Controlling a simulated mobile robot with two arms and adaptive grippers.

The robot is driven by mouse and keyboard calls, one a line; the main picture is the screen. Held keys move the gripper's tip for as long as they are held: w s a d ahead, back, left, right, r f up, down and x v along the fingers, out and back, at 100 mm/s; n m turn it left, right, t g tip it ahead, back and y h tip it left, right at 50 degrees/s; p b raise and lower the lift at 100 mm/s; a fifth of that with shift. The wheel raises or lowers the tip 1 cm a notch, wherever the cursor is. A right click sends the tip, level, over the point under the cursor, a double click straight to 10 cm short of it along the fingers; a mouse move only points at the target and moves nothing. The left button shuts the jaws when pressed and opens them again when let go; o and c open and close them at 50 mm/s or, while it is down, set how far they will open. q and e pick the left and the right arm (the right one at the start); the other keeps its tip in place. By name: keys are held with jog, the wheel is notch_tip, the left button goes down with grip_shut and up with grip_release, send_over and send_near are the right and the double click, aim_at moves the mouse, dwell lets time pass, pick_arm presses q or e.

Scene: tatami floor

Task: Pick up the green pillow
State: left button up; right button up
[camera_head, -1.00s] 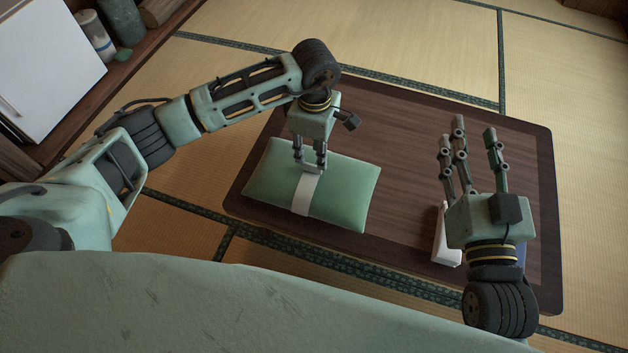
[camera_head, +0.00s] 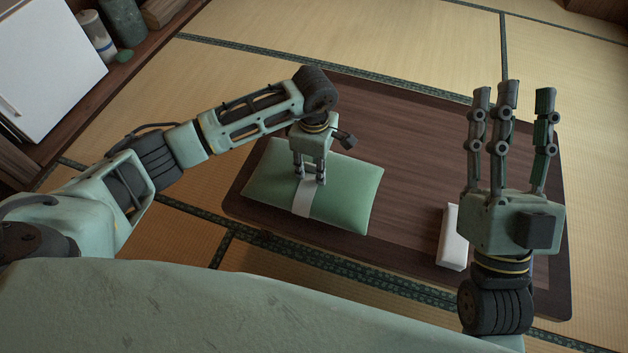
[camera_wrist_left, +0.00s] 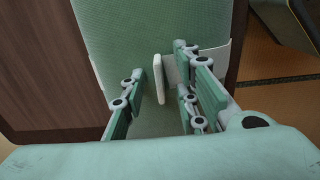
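The green pillow (camera_head: 345,195) lies flat on the dark wooden table (camera_head: 400,130), with a pale band (camera_head: 303,196) around its middle. My left gripper (camera_head: 310,180) points down at the pillow's middle, its fingertips at or just above the band. In the left wrist view, the pillow (camera_wrist_left: 140,35) spans the picture's middle and a white upright tab (camera_wrist_left: 158,78) stands between the spread fingers. The left fingers are apart, with a clear gap to the tab on the left side. My right gripper (camera_head: 512,95) is open and empty, fingers pointing up, over the table's right side.
A white box (camera_head: 453,238) lies on the table beside my right gripper. A white cabinet (camera_head: 45,60) and a wooden shelf with jars (camera_head: 97,35) stand at the upper left. Tatami floor (camera_head: 420,45) surrounds the table, and the table's middle is clear.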

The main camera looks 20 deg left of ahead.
pick_arm(q)
jog(key=shift+c, duration=0.4)
grip_shut()
jog(key=shift+r, duration=0.1)
dwell(0.3)
